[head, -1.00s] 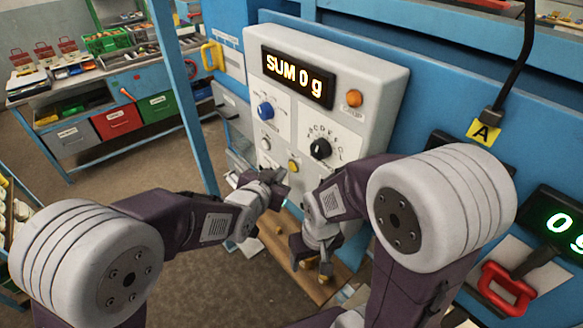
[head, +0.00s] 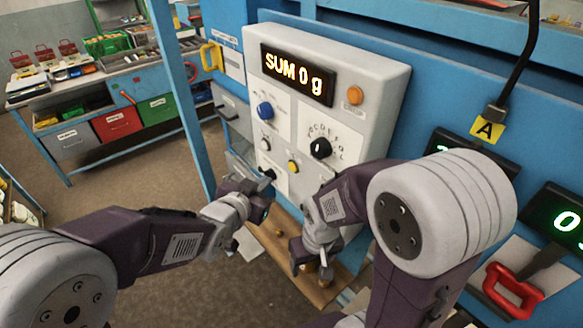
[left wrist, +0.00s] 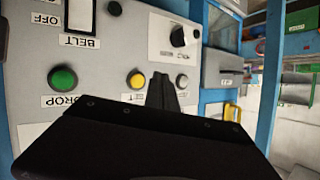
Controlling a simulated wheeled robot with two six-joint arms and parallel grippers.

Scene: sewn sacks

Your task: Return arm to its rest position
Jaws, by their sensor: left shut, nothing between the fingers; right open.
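My left gripper (head: 262,206) is in front of the lower left of the grey control panel (head: 345,58). Its dark fingers are together and empty, and they show again in the left wrist view (left wrist: 166,92). That view is turned over and shows a yellow button (left wrist: 136,79), a green button (left wrist: 62,78) and a black knob (left wrist: 183,37) around the fingers. The fingers look apart from the panel. My right gripper (head: 310,268) points down over the brown board (head: 345,274), its fingers apart. Whether anything lies between them is hard to tell.
The panel display (head: 297,74) reads SUM 0 g. A blue post (head: 180,100) stands left of the panel. A red handle (head: 513,291) is at the lower right. A bench with coloured bins (head: 117,124) is far left. Open floor (head: 190,300) lies below my left arm.

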